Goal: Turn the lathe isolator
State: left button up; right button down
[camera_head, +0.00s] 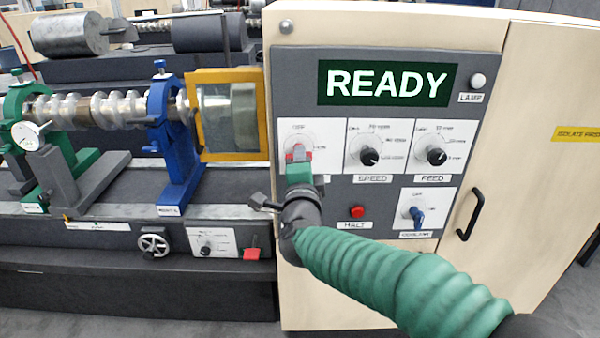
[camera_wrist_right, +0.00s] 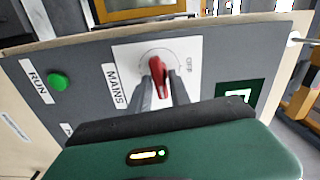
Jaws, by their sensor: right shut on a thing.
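The isolator is a red knob on a white plate (camera_head: 325,135) at the upper left of the grey control panel. The wrist view shows the red knob (camera_wrist_right: 158,72) up close, beside a MAINS label (camera_wrist_right: 112,89) and with OFF printed at the plate's edge. My right gripper (camera_head: 298,158) reaches in from the lower right and covers much of the knob in the head view. In the wrist view its two dark fingers (camera_wrist_right: 161,90) are shut on the knob, one on each side. My left gripper is not in view.
The display (camera_head: 388,84) reads READY. SPEED (camera_head: 370,157) and FEED (camera_head: 437,155) knobs, a red HALT button (camera_head: 357,212) and a blue coolant knob (camera_head: 416,215) are nearby. A green RUN button (camera_wrist_right: 57,82) shows in the wrist view. The lathe (camera_head: 110,110) stands left.

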jog(key=shift+f+m+b, duration=0.3)
jog(key=shift+m+b, duration=0.35)
jog(key=shift+m, duration=0.05)
jog(key=c, duration=1.4)
grip_release()
jog(key=shift+c, duration=0.2)
jog(key=shift+o, duration=0.2)
jog(key=shift+d, duration=0.1)
jog(key=shift+r, duration=0.1)
jog(key=s+b, duration=0.1)
jog(key=s, duration=1.5)
jog(key=shift+s+b, duration=0.4)
